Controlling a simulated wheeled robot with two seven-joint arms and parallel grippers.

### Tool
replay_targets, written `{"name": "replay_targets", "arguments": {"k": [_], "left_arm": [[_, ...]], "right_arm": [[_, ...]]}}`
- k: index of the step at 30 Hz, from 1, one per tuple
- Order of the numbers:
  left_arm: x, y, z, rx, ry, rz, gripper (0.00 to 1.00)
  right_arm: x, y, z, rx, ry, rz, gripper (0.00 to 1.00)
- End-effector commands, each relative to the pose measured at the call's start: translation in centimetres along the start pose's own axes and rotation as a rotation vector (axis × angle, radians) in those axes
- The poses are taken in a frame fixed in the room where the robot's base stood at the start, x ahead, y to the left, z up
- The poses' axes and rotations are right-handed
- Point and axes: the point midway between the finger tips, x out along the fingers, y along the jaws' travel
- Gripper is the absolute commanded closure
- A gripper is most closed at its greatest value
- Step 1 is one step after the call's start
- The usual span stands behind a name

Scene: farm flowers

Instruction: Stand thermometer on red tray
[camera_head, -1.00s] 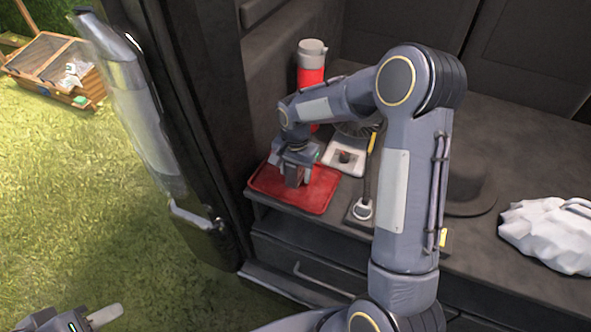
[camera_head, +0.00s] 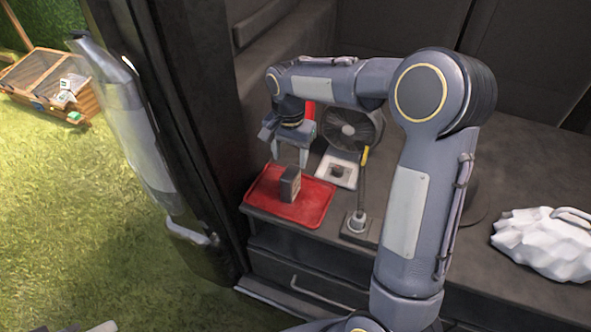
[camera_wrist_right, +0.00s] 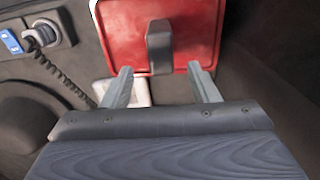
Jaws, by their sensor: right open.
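The thermometer (camera_head: 289,185), a small dark grey block, stands upright on the red tray (camera_head: 314,209) in the head view. The tray lies on the dark counter near its left front corner. In the right wrist view the thermometer (camera_wrist_right: 159,47) stands on the red tray (camera_wrist_right: 122,42), beyond the fingertips. My right gripper (camera_head: 291,163) is open and empty, raised above and behind the thermometer and apart from it. Its two spread fingers also show in the right wrist view (camera_wrist_right: 159,78). My left gripper is not clearly in view; only a bit of grey shows at the bottom left edge.
Behind the tray are a white square item (camera_head: 338,170), a round dark fan (camera_head: 352,124) and a partly hidden red container (camera_head: 310,110). A yellow-tipped tool (camera_head: 358,200) stands right of the tray. A crumpled white bag (camera_head: 545,243) lies at the right. Grass lies left of the dark door.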

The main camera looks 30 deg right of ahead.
Motion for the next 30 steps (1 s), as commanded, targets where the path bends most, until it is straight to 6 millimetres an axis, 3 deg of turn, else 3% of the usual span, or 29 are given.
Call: {"name": "replay_targets", "arguments": {"k": [5, 10, 14, 18, 24, 30], "left_arm": [[0.0, 0.0, 0.0, 0.000, 0.000, 0.000, 0.64], [0.0, 0.0, 0.0, 0.000, 0.000, 0.000, 0.64], [0.0, 0.0, 0.0, 0.000, 0.000, 0.000, 0.64], [0.0, 0.0, 0.0, 0.000, 0.000, 0.000, 0.64], [0.0, 0.0, 0.0, 0.000, 0.000, 0.000, 0.64], [0.0, 0.0, 0.0, 0.000, 0.000, 0.000, 0.64]], "right_arm": [[-3.1, 3.0, 1.7, -0.084, 0.001, -0.078, 0.46], [-6.4, 8.9, 6.5, -0.272, 0.030, -0.234, 0.46], [-7.3, 12.9, 11.0, -0.423, 0.089, -0.355, 0.46], [-6.6, 15.9, 15.3, -0.563, 0.173, -0.457, 0.46], [-5.1, 17.6, 18.8, -0.679, 0.261, -0.531, 0.46], [-4.7, 17.9, 19.5, -0.704, 0.279, -0.542, 0.46]]}}
